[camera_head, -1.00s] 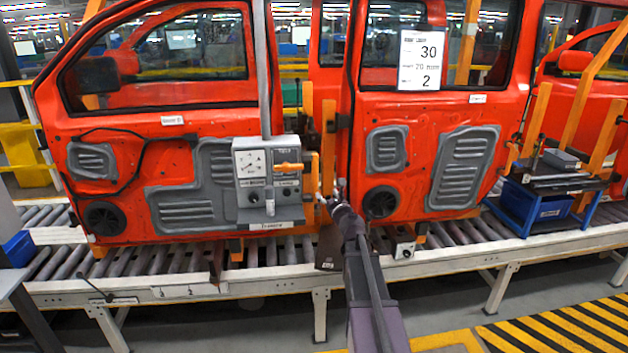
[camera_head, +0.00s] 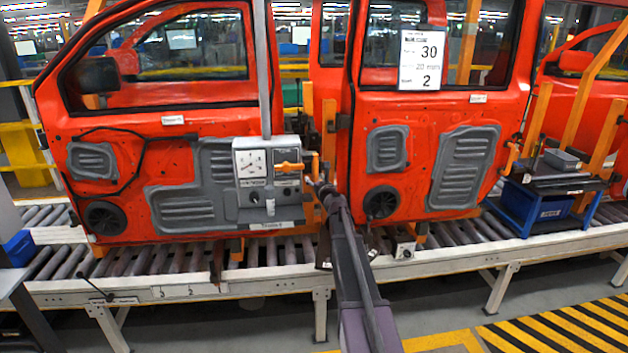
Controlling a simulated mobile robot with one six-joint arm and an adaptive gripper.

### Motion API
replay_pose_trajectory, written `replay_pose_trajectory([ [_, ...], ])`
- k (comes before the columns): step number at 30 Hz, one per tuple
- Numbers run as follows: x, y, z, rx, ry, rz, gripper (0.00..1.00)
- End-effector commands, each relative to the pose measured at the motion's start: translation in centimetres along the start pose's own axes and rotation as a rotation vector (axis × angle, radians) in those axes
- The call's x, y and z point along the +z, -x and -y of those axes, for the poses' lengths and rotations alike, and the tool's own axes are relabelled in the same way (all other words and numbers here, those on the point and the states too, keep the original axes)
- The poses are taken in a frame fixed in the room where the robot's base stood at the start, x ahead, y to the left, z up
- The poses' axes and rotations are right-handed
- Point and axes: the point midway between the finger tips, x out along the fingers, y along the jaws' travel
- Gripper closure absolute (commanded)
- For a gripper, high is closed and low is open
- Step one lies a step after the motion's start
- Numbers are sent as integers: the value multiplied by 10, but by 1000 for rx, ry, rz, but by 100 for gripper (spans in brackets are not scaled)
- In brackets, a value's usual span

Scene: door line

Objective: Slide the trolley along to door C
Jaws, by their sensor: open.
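A grey box (camera_head: 268,214) with a gauge and dials hangs on a vertical grey pole (camera_head: 262,70) in front of the left red door (camera_head: 120,185); I take it as the trolley. An orange handle (camera_head: 290,167) sticks out from its right side. My gripper (camera_head: 317,183) is at the end of my arm, just below and right of the handle's end. It is open; its fingers are small and partly hidden, and I cannot tell whether they touch the handle. The middle red door (camera_head: 463,165) is to the right. Small white door labels are too blurred to read.
The doors stand in orange supports on a roller conveyor (camera_head: 150,262) with a white front rail. A sign (camera_head: 421,59) showing 30 and 2 hangs on the middle door. A blue cart (camera_head: 520,208) stands on the right. Yellow-black floor stripes (camera_head: 560,330) lie at lower right.

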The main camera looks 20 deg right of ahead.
Motion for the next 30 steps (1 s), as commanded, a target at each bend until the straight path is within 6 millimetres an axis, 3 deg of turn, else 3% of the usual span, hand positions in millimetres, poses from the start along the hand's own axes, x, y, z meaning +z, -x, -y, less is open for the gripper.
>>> replay_pose_trajectory([
  [11,0,-4,0,0,0,0,31],
  [14,0,-3,0,0,0,0,54],
  [18,0,-3,0,0,0,0,96],
  [19,0,-3,0,0,0,0,100],
  [22,0,-2,-8,3,0,0,100],
  [30,0,-4,-3,8,0,0,100],
])
